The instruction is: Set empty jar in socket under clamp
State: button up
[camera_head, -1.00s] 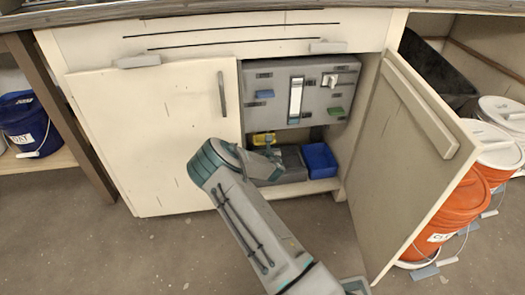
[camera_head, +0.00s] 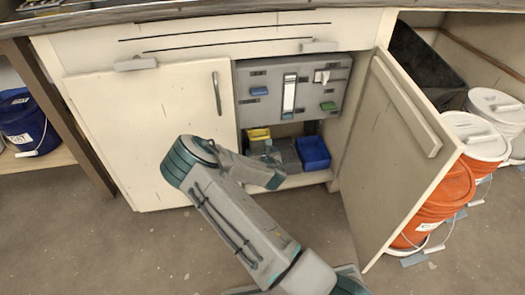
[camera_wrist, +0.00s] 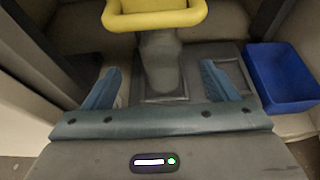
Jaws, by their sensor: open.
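My gripper (camera_wrist: 160,86) is open in the wrist view, with its two blue fingers spread and no object held between them. A grey upright post (camera_wrist: 160,62) stands beyond and between the fingers on a grey base (camera_wrist: 200,55); I cannot tell whether they touch it. A yellow piece with a raised, rounded rim (camera_wrist: 155,14) is at the top of the post. In the head view the yellow piece (camera_head: 258,134) sits inside the open cabinet, and my arm partly covers the area before it. I cannot make out a jar, or surely tell which part is the socket or clamp.
A blue bin (camera_head: 314,153) stands right of the grey base. A grey panel (camera_head: 262,98) with coloured tabs hangs above. The open cabinet door (camera_head: 400,150) is on the right, near orange buckets (camera_head: 436,205). The left door (camera_head: 150,140) is shut. Floor is free in front.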

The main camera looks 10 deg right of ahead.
jog(key=v, duration=0.2)
jog(key=shift+s+r+p, duration=0.15)
jog(key=shift+s+p, duration=0.15)
jog(key=shift+s, duration=0.05)
